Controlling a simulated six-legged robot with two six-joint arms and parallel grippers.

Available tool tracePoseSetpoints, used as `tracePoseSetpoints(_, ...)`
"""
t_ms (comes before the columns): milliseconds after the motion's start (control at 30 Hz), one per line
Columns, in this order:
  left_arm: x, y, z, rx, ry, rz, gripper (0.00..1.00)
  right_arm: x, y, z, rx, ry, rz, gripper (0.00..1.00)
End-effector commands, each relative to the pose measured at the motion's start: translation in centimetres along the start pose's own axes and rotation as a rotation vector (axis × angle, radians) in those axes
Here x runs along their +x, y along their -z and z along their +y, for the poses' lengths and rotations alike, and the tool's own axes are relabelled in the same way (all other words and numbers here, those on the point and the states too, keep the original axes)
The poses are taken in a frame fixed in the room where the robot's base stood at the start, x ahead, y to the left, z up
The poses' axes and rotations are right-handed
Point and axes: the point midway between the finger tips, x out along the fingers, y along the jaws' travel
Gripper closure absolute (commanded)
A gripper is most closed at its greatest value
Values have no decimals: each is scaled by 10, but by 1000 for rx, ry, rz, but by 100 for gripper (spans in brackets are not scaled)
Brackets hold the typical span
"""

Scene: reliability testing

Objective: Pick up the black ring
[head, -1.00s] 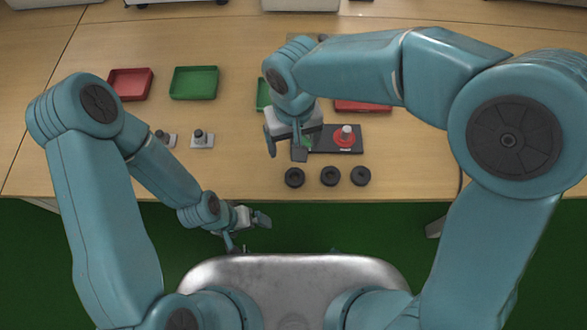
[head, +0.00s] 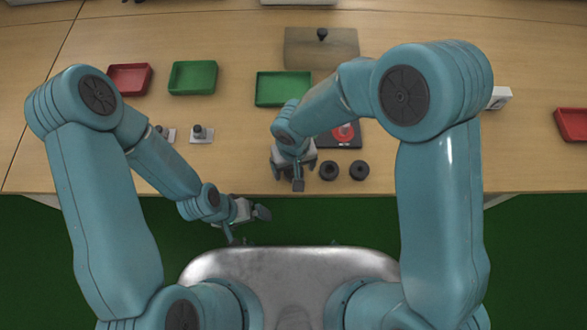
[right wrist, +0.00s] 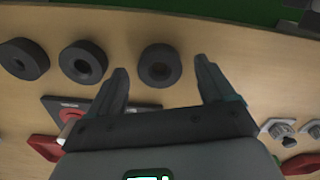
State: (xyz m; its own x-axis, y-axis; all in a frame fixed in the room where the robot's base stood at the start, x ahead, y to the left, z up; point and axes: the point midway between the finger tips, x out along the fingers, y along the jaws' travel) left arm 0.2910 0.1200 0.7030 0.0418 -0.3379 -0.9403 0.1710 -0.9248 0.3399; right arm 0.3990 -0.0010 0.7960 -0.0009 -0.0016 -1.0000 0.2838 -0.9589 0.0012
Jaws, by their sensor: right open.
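Three black rings lie in a row near the table's front edge. In the right wrist view one black ring (right wrist: 160,65) lies between the spread fingertips of my open right gripper, apart from both fingers. The middle ring (right wrist: 83,62) and the outer ring (right wrist: 24,59) lie to its left. In the head view the middle ring (head: 329,170) and outer ring (head: 359,170) show; the ring at my right gripper (head: 287,180) is hidden behind it. My left gripper (head: 247,228) is open and empty in front of the table edge.
A black panel with a red button (head: 343,134) lies just behind the rings. A green tray (head: 283,89) and a wooden box with a black knob (head: 322,48) stand farther back. Small grey switch units (head: 202,134) sit to the left. Red tray (head: 130,80) stands at back left.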

Motion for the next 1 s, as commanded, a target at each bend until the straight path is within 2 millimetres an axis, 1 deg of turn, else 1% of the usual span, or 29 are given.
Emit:
tracePoseSetpoints(33, 0, 0, 0, 0, 0, 0, 0, 6, 0, 0, 1, 0, -1, 18)
tracePoseSetpoints(100, 0, 0, 0, 0, 0, 0, 0, 9, 1, 0, 1, 0, 0, 18)
tracePoseSetpoints(300, 0, 0, 0, 0, 0, 0, 0, 10, 1, 0, 1, 1, 1, 18)
tracePoseSetpoints(333, 0, 0, 0, 0, 0, 0, 0, 9, 1, 0, 1, 1, 1, 24)
tracePoseSetpoints(367, 0, 0, 0, 0, 0, 0, 0, 9, 1, 0, 1, 1, 1, 34)
tracePoseSetpoints(400, 0, 0, 0, 0, 0, 0, 0, 9, 1, 0, 1, 1, 1, 47)
tracePoseSetpoints(500, 0, 0, 0, 0, 0, 0, 0, 9, 1, 0, 1, 1, 1, 77)
tracePoseSetpoints(833, 0, 0, 0, 0, 0, 0, 0, 7, 1, 0, 1, 0, 2, 78)
tracePoseSetpoints(933, 0, 0, 0, 0, 0, 0, 0, 0, 2, 0, 2, 1, 4, 78)
tracePoseSetpoints(1000, -1, 0, 0, 0, 0, 0, 0, -9, 2, 0, 1, 0, 5, 78)
